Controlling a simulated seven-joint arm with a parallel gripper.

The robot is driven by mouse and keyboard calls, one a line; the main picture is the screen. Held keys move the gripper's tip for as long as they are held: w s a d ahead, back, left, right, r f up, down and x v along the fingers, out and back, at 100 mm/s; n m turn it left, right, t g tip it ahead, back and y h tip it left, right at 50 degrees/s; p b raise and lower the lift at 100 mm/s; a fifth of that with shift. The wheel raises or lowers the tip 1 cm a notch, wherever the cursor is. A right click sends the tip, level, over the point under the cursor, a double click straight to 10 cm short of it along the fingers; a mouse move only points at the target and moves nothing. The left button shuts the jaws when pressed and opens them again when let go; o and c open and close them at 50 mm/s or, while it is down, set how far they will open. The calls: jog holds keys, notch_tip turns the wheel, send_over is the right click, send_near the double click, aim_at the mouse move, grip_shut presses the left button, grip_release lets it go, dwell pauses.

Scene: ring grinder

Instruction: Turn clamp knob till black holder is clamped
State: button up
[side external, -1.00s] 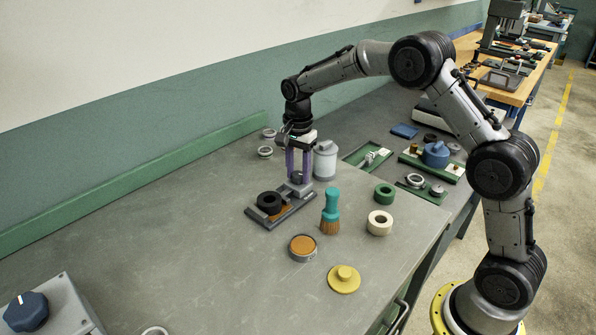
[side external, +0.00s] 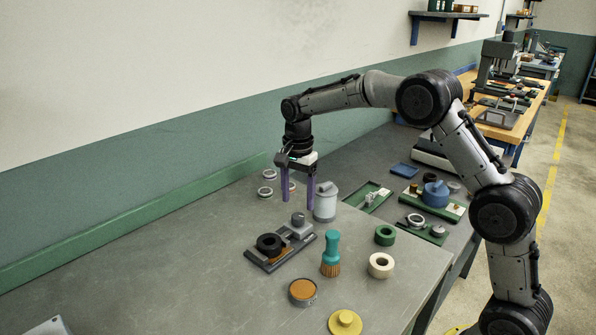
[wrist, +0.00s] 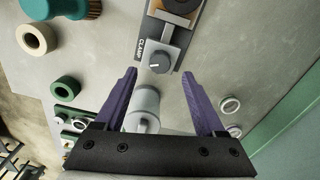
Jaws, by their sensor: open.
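The clamp fixture (side external: 285,258) lies on the bench as a dark grey plate. The black holder (side external: 268,243), a thick ring, sits at its near end; its edge shows at the top of the wrist view (wrist: 184,4). The grey clamp knob (side external: 298,219) stands at the other end, and in the wrist view the knob (wrist: 160,62) has a white mark and sits beside the word CLAMP. My gripper (side external: 297,204) is open and empty above the knob, with purple fingers apart on either side. I cannot tell whether the clamp touches the holder.
A grey-white canister (side external: 325,202) stands close to the right of my fingers. A teal brush (side external: 331,252), an orange-topped tin (side external: 302,292), a green ring (side external: 385,235) and a cream ring (side external: 380,265) are nearby. Small metal rings lie behind my gripper.

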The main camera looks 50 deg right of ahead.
notch_tip(320, 180, up, 9)
jog(key=shift+f, duration=0.15)
dwell(0.4)
notch_tip(320, 180, up, 4)
jog(key=t, duration=0.1)
send_over(298, 216)
jog(key=s+a+r+n+t, duration=0.15)
jog(key=s+r, duration=0.25)
jog(key=s, duration=0.4)
jog(key=s+a+r+n+t, duration=0.1)
jog(key=s+a+r, duration=0.1)
jog(key=s+r, duration=0.45)
jog(key=s+f+n+t, duration=0.2)
jog(key=s+f+n, duration=1.1)
jog(key=s, duration=0.5)
jog(key=shift+s+a+f, duration=0.25)
jog(key=shift+a+f, duration=0.15)
jog(key=shift+f, duration=0.4)
